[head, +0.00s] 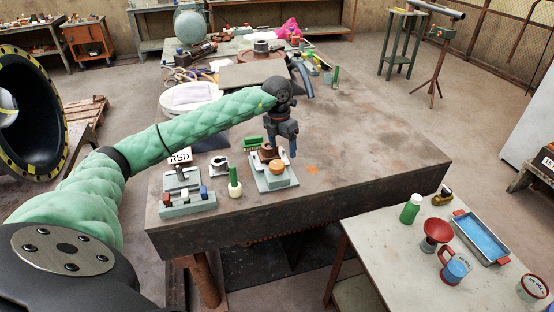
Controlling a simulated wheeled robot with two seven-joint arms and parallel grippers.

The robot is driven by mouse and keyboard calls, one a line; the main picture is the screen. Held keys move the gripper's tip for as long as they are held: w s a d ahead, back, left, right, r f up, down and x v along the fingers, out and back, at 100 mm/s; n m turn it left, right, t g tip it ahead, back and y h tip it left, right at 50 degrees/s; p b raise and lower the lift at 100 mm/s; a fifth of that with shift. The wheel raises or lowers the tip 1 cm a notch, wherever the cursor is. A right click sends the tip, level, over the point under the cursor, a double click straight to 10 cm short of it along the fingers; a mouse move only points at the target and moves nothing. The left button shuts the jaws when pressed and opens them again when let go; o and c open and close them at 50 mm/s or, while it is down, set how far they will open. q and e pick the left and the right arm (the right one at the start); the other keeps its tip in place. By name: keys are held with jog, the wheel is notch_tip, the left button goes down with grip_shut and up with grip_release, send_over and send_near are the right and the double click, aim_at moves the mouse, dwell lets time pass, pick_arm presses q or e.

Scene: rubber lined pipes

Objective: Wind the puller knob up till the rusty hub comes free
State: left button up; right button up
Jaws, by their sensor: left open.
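A pale grey fixture (273,184) stands near the front edge of the big brown workbench. On it sit a brown, rust-coloured round part (267,153), which looks like the hub, and an orange round cap (283,168), which may be the puller knob. My left gripper (282,148) hangs fingers down just above and behind the orange cap. It is open, with a bluish finger on the right side. The gripper partly covers the fixture's back, so I cannot tell whether a finger touches anything. My right gripper is not in view.
A side table (400,265) holds a blue tray (481,238). The workbench's right side is clear.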

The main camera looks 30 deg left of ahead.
aim_at(277, 163)
pick_arm(q)
jog(key=shift+s+a+n+y, duration=0.3)
jog(key=shift+a+n+y, duration=0.25)
jog(key=shift+a, duration=0.3)
jog(key=shift+f, duration=0.2)
jog(key=shift+s+f+p, duration=0.1)
jog(key=shift+f+p, duration=0.5)
jog(key=shift+f, duration=0.05)
notch_tip(277, 163, down, 5)
jog(key=shift+r+p, duration=0.1)
jog(key=shift+p, duration=0.95)
jog(key=shift+f, duration=0.65)
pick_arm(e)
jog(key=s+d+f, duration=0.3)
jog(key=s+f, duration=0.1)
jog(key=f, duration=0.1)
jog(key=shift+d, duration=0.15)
pick_arm(q)
jog(key=shift+c, duration=0.4)
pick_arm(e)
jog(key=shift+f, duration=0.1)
